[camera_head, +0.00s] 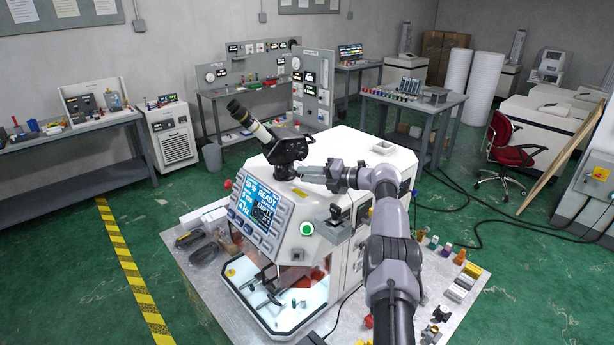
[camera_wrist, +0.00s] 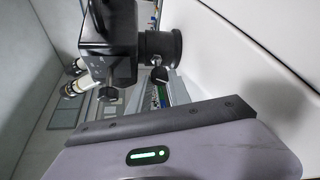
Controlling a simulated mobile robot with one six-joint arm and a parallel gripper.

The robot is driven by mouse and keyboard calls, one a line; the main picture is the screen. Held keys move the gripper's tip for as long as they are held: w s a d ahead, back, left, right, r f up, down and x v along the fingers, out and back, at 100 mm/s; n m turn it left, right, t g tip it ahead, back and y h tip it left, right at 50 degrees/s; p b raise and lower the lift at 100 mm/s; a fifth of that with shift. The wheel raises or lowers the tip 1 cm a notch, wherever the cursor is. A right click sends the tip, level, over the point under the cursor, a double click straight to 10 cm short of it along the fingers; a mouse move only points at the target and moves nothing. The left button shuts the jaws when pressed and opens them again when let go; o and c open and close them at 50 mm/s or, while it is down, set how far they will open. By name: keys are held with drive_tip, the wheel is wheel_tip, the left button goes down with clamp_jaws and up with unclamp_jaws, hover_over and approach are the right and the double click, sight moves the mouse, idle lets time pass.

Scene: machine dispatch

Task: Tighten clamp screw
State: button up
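The black microscope head (camera_head: 286,151) with its angled eyepiece tube (camera_head: 252,122) stands on top of the white machine (camera_head: 330,205). In the wrist view the black head (camera_wrist: 108,40) has a round collar (camera_wrist: 163,46), and a small dark knob, seemingly the clamp screw (camera_wrist: 159,74), sticks out below it. My gripper (camera_head: 304,173) reaches in from the right, low beside the head's mount. Its grey body (camera_wrist: 185,155) fills the bottom of the wrist view, with the screw just beyond its dark edge. The fingertips are not clear, nor is any contact with the screw.
The machine's front carries a display (camera_head: 262,205) and a green button (camera_head: 307,228). A small grey tray (camera_head: 384,148) lies on its top, right of my gripper. Small parts (camera_head: 460,285) lie on the metal table at the right. Green floor is open to the left.

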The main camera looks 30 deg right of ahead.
drive_tip(key=o, duration=0.4)
drive_tip(key=shift+d, duration=0.1)
drive_tip(key=shift+c, duration=0.2)
drive_tip(key=b+v, duration=0.2)
drive_tip(key=v, duration=1.5)
drive_tip(key=shift+s, duration=0.25)
